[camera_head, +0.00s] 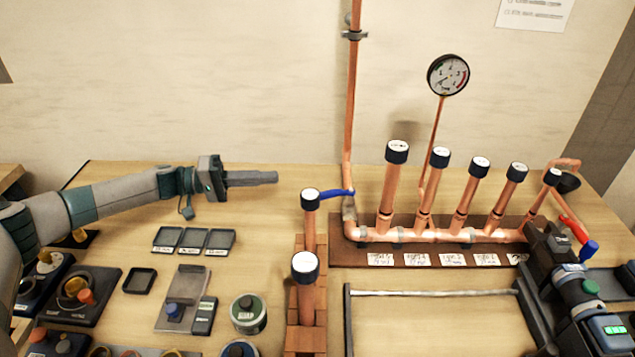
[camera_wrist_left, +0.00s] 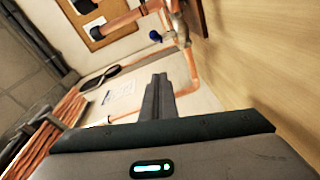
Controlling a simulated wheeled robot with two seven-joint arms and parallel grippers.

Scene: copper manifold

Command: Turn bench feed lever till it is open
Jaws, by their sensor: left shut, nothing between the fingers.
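The blue lever (camera_head: 335,193) sits on a valve at the foot of the tall vertical copper pipe (camera_head: 351,100). It points left, roughly across the pipe, and its left end is close to a black-capped stub. A small blue part, likely this lever, shows in the left wrist view (camera_wrist_left: 155,35). My left gripper (camera_head: 277,177) is shut and empty. It points right, to the left of the lever, with a visible gap between them. Its closed fingers also show in the left wrist view (camera_wrist_left: 158,85).
A copper manifold (camera_head: 440,235) with several black-capped stubs stands right of the valve, with a pressure gauge (camera_head: 448,75) above. Two capped stubs (camera_head: 305,265) stand in front of the lever. Small trays (camera_head: 194,240) lie left.

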